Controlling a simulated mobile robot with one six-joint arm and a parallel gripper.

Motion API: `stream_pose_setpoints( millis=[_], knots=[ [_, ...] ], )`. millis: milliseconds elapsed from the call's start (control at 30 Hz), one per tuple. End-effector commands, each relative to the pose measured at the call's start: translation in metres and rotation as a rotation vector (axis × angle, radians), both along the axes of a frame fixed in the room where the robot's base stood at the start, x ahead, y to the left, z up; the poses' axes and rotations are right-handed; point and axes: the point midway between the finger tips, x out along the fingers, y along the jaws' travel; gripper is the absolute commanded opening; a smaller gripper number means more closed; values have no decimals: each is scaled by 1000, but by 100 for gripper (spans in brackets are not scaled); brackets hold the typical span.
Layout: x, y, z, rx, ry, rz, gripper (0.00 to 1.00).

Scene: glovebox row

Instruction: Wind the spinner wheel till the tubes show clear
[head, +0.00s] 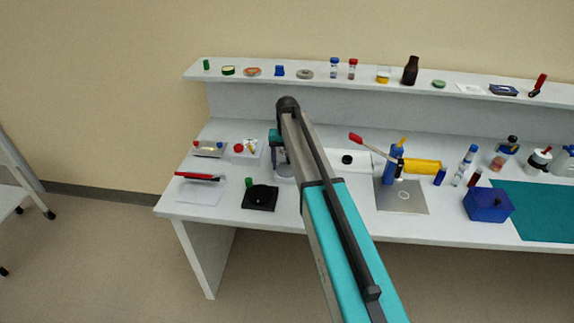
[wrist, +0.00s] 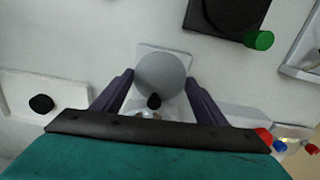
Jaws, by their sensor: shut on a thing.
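The spinner, a grey round-topped device, stands on a pale square base on the bench. In the wrist view its grey disc, the wheel (wrist: 160,76), sits between the two dark fingers of my gripper (wrist: 159,80), which is shut on it. A small black knob (wrist: 154,101) shows at the disc's near edge. Glassy bits beside the knob may be the tubes, but they are too small to read as clear or cloudy. In the head view the spinner (head: 284,166) is partly hidden behind my arm.
A black square device (head: 260,197) with a green cap stands to the left of the spinner. A white plate with a black knob (head: 347,160) lies to its right. A shelf (head: 316,77) with small items runs behind.

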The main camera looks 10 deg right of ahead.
Motion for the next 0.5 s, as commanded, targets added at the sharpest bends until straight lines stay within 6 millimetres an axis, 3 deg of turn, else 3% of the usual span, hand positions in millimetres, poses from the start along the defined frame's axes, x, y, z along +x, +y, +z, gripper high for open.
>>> stream_pose_setpoints(
  millis=[500],
  knots=[
    [0,0,-1,1,-1,-395,44]
  ],
)
